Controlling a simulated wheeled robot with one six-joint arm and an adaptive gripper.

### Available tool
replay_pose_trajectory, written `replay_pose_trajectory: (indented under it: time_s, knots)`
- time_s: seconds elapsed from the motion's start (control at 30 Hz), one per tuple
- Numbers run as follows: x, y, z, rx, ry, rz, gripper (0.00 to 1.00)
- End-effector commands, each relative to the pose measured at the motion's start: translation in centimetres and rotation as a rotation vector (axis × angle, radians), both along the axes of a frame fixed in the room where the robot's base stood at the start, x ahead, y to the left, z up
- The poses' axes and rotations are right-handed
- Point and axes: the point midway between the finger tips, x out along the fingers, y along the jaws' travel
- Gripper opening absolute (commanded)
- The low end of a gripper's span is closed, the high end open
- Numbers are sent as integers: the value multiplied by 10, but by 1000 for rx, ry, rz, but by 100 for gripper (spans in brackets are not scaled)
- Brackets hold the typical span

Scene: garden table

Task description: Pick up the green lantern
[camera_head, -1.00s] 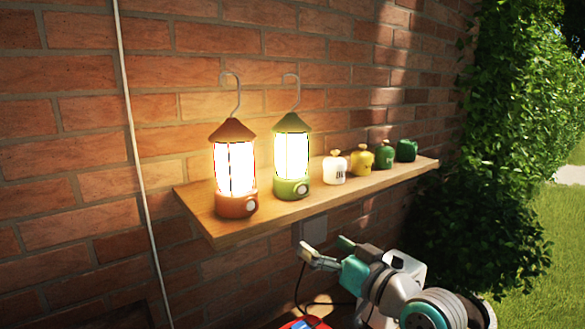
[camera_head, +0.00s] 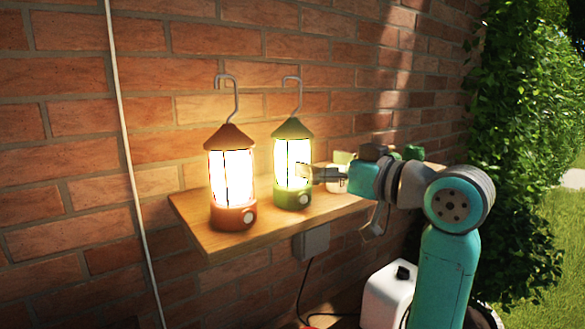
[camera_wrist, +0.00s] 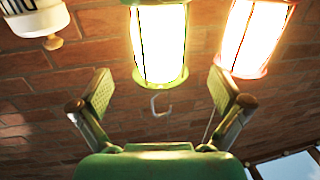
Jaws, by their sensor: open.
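The green lantern (camera_head: 292,196) stands upright and lit on the wooden shelf, its grey hook pointing up. In the wrist view the lantern's bright glass (camera_wrist: 160,42) lies ahead of my gripper, centred between the fingers. My gripper (camera_head: 308,172) is open and level with the glass, reaching in from the right. A fingertip overlaps the lantern's right side in the head view; I cannot tell whether it touches. Both spread fingers show in the wrist view (camera_wrist: 162,93), with nothing held between them.
An orange lantern (camera_head: 233,214), also lit, stands close to the left of the green one on the shelf (camera_head: 212,241). Small canisters stand to the right, partly hidden by my arm; a white one (camera_wrist: 38,18) shows in the wrist view. A brick wall (camera_head: 70,120) is behind.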

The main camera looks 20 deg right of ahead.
Motion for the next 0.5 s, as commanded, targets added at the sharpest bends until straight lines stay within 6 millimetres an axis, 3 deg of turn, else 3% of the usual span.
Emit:
replay_pose_trajectory:
  time_s: [0.5]
  knots:
    - [48,24,1,1,0,0,100]
